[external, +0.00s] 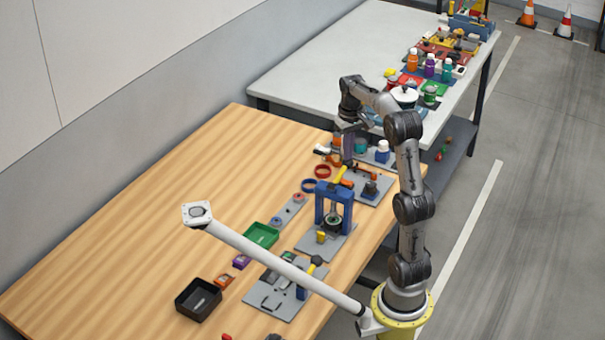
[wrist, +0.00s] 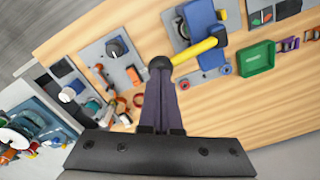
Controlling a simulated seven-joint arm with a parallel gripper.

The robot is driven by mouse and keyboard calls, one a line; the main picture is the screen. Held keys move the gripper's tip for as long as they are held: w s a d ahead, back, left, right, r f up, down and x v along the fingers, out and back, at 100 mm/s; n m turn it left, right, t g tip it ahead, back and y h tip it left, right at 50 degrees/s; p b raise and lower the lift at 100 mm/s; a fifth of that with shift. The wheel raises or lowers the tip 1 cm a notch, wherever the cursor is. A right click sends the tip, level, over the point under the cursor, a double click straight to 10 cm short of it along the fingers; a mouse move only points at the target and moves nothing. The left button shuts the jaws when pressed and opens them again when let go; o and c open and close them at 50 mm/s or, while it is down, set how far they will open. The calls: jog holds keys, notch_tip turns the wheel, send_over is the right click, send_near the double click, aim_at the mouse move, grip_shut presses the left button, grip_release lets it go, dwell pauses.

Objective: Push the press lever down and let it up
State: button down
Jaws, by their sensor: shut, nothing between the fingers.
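The press has a blue frame (external: 333,207) on a grey plate, and its blue body also shows in the wrist view (wrist: 201,20). Its yellow lever (wrist: 197,49) sticks out from the frame and ends in a black ball knob (wrist: 160,63). The lever also shows in the external view (external: 341,174), slanting up from the press towards my gripper (external: 347,161). In the wrist view my gripper (wrist: 161,82) is shut and empty, its fingertips lined up with the knob. I cannot tell whether they touch it.
A green tray (external: 261,235) and a black tray (external: 198,298) sit on the wooden table. A plate with a dark knob (external: 371,188) lies close beside the press. A white post arm (external: 285,265) crosses above the table's near part. The table's left side (external: 130,215) is clear.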

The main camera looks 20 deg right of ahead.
jog(key=shift+r, duration=2.6)
jog(key=shift+s+d+r, duration=0.1)
jog(key=shift+r, duration=0.3)
jog(key=s+d+r+m+t, duration=0.1)
jog(key=s+r+t, duration=0.1)
jog(key=s, duration=0.6)
jog(key=s+d+r+t, duration=0.1)
jog(key=s+d+r, duration=0.1)
jog(key=s, duration=0.6)
jog(key=s+f+m+t, duration=0.2)
jog(key=s+f, duration=0.6)
jog(key=f, duration=0.2)
jog(key=shift+s+d+f+t, duration=0.15)
jog(key=shift+s+f+t, duration=0.15)
jog(key=shift+f, duration=0.1)
